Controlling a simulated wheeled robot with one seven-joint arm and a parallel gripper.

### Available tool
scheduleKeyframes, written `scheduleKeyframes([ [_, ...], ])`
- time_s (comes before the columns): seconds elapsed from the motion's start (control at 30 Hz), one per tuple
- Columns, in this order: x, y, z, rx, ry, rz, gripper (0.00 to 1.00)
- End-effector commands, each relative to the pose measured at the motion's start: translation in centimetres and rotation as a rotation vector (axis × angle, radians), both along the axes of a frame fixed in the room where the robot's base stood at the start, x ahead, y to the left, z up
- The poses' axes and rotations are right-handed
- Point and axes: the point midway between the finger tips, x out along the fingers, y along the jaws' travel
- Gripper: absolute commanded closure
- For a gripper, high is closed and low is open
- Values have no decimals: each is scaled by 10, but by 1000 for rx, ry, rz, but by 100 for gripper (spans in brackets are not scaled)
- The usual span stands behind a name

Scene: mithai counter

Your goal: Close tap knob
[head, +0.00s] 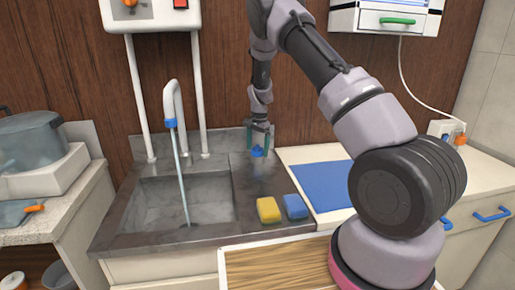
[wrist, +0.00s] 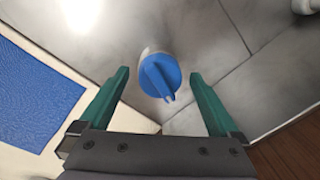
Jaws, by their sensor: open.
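The tap knob (wrist: 160,77) is a blue round knob with a raised grip bar, set on a pale base on the grey metal counter. In the head view the knob (head: 257,152) is small, below my fingers at the back of the sink counter. My gripper (wrist: 162,95) is open and empty, with a green finger on each side of the knob and gaps on both sides. My gripper (head: 260,128) points down in the head view. The white tap (head: 173,100) with a blue tip stands over the sink (head: 150,205), and a stream of water runs from it.
A yellow sponge (head: 268,210) and a blue sponge (head: 295,206) lie at the counter's front right. A blue mat (head: 318,185) lies on the pale worktop to the right. White pipes (head: 197,90) rise behind the sink. A large pot (head: 28,140) stands at the left.

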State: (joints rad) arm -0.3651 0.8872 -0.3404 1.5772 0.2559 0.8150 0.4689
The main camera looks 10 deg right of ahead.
Motion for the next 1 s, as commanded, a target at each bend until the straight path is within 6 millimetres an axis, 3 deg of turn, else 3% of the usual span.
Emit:
scheduleKeyframes([
  [0.1, 0, 0, 0, 0, 0, 0, 6],
  [0.3, 0, 0, 0, 0, 0, 0, 83],
  [0.33, 0, 0, 0, 0, 0, 0, 88],
  [0.47, 0, 0, 0, 2, 1, 44, 88],
  [0.7, 0, -1, 0, 2, 0, 285, 88],
  [1.0, 0, -1, 0, 0, 0, 318, 88],
])
